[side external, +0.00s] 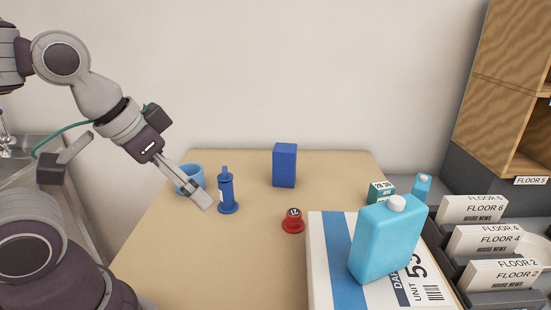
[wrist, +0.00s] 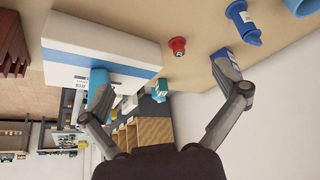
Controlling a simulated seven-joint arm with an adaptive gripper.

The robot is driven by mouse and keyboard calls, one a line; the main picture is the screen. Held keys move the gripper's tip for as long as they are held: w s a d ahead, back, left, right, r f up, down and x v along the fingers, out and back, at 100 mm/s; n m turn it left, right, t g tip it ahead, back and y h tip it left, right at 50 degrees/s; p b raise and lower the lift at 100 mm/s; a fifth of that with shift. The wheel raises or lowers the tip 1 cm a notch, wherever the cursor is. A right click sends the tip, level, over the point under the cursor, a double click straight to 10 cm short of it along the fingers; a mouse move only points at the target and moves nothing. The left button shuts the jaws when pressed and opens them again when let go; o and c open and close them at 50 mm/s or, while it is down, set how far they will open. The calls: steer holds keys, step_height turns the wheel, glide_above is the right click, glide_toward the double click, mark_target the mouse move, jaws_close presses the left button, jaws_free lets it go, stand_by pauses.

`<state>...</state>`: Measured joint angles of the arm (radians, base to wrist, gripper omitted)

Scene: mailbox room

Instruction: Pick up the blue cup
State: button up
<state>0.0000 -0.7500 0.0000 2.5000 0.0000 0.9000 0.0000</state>
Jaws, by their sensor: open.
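The blue cup (side external: 189,174) is light blue and stands on the left part of the tan table in the side external view, partly hidden behind my gripper. In the wrist view only part of the cup (wrist: 303,6) shows, cut off at the top right corner. My gripper (side external: 202,197) is open, pointing down and to the right, and its fingers cross in front of the cup in the side view. Whether they touch the cup cannot be told there. In the wrist view the fingers of my gripper (wrist: 163,78) are spread wide, with the cup outside them.
A blue box (side external: 285,165) and a red round object (side external: 293,220) are farther right. A large white carton (side external: 325,285) with a light blue jug (side external: 384,240) fills the front right.

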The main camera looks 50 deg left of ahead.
steer(key=n+g+y, duration=0.2)
steer(key=n+y, duration=0.1)
steer(key=n, duration=0.5)
glide_above(181, 168)
steer(key=s+d, duration=0.3)
steer(key=d, duration=0.4)
step_height(181, 168, down, 10)
steer(key=shift+n, duration=0.3)
steer(key=x, duration=0.5)
steer(key=shift+s+a+f, duration=0.15)
steer(key=shift+a+f, duration=0.2)
steer(key=shift+a, duration=0.05)
steer(key=x, duration=0.5)
steer(key=shift+f, duration=0.35)
steer(key=shift+c, duration=0.4)
steer(key=c, duration=0.7)
